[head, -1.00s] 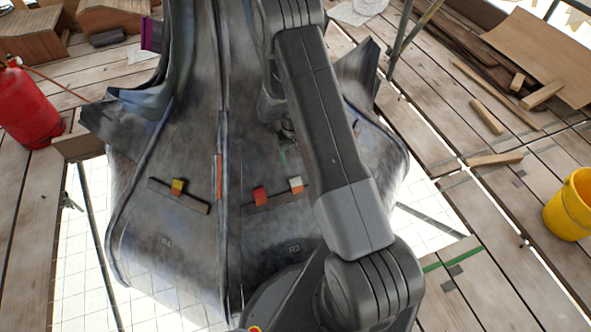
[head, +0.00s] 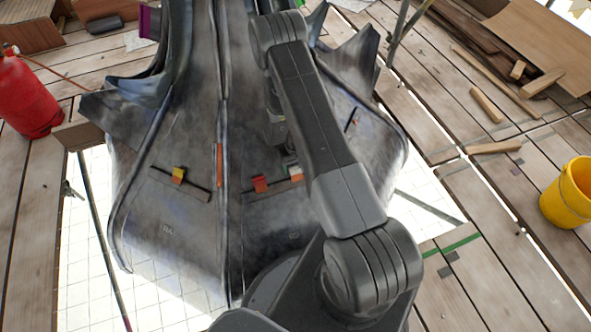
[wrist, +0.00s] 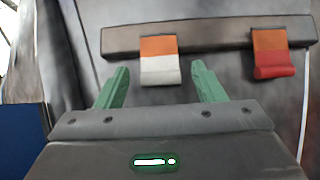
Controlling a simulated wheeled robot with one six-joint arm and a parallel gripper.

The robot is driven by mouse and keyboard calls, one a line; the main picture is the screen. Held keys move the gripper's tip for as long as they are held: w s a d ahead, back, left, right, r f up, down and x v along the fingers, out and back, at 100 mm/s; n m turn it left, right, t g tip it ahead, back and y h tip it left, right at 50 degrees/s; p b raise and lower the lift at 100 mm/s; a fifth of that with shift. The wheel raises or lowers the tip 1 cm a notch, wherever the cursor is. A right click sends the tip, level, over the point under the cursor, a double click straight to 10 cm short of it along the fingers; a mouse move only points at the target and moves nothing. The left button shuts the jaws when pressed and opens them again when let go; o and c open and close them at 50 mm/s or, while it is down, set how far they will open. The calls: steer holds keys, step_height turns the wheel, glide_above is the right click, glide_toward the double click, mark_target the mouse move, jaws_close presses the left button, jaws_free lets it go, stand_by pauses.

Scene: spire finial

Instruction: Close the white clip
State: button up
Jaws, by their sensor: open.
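The white clip (wrist: 160,68) has an orange upper part and a white lower flap, and sits on a narrow bar (wrist: 210,37) on the grey metal surface. In the head view the clip (head: 296,178) is partly hidden by my arm and gripper. My gripper (wrist: 160,78) is open, with its green fingers either side of the white flap in the picture. Nothing is held. I cannot tell how much depth lies between fingertips and clip. A red clip (wrist: 272,58) sits to the right on the same bar in the wrist view.
A yellow clip (head: 178,174) sits on another bar at the left of the metal spire (head: 180,225). A red cylinder (head: 25,98) stands far left and a yellow bucket (head: 570,195) far right. Wood pieces lie on the planks at upper right.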

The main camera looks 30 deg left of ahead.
mark_target(296, 173)
steer(key=shift+f, duration=1.15)
steer(key=c, duration=1)
steer(key=shift+w+a+f+b, duration=0.15)
steer(key=shift+f+b, duration=0.1)
steer(key=shift+b, duration=0.4)
steer(key=shift+w+a+g+h+b, duration=0.1)
steer(key=shift+g+h+b, duration=0.3)
steer(key=shift+h, duration=0.1)
steer(key=shift+r, duration=0.1)
